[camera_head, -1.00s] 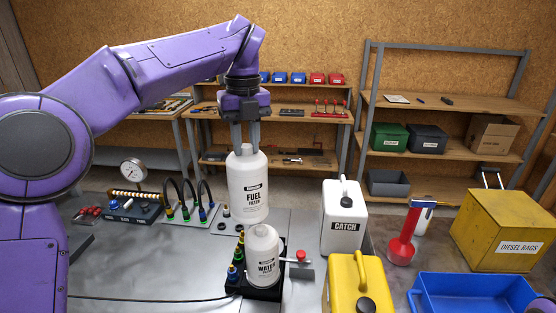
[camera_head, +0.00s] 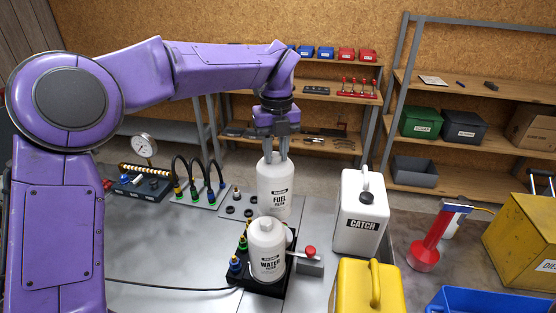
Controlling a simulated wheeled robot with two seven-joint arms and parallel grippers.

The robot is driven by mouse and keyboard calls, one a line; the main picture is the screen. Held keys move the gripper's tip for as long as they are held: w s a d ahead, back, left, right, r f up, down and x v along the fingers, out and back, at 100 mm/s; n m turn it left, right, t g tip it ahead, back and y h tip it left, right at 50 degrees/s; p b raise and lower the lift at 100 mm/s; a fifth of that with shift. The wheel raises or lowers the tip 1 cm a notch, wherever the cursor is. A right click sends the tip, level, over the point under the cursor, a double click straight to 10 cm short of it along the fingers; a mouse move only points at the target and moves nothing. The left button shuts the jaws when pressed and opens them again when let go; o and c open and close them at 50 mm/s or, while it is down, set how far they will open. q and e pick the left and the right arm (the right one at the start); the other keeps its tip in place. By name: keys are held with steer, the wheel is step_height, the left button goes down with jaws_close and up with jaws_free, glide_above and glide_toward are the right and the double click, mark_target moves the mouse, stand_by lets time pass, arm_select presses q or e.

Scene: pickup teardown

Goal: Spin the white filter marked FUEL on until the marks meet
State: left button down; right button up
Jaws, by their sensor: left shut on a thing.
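The white filter marked FUEL (camera_head: 279,190) stands upright in my left gripper (camera_head: 273,158), which is shut on its top from above. It is just behind the white filter marked WATER (camera_head: 267,252), which sits on a black base (camera_head: 262,283) on the metal bench. The lower end of the FUEL filter is hidden behind the WATER filter, so I cannot tell whether it touches the base. No alignment marks can be made out. My right gripper is not in view.
A white CATCH can (camera_head: 360,222) stands close on the right, with a yellow jug (camera_head: 368,288) in front. A red-handled valve (camera_head: 310,257) sits beside the base. Hoses with coloured ends (camera_head: 200,180) are at the left. A blue tray (camera_head: 485,303) is at the right front.

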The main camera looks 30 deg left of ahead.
mark_target(277, 176)
arm_select(q)
steer(key=f, duration=0.3)
steer(key=shift+w+d, duration=0.1)
steer(key=shift+w, duration=0.1)
steer(key=shift+s+f+b, duration=0.2)
steer(key=shift+f+b, duration=0.3)
steer(key=shift+b, duration=0.25)
step_height(277, 176, down, 4)
steer(key=b, duration=0.2)
steer(key=shift+w+r+b, duration=0.15)
steer(key=shift+r+b, duration=0.05)
steer(key=shift+b, duration=0.1)
steer(key=shift+r, duration=0.1)
steer(key=shift+d, duration=0.1)
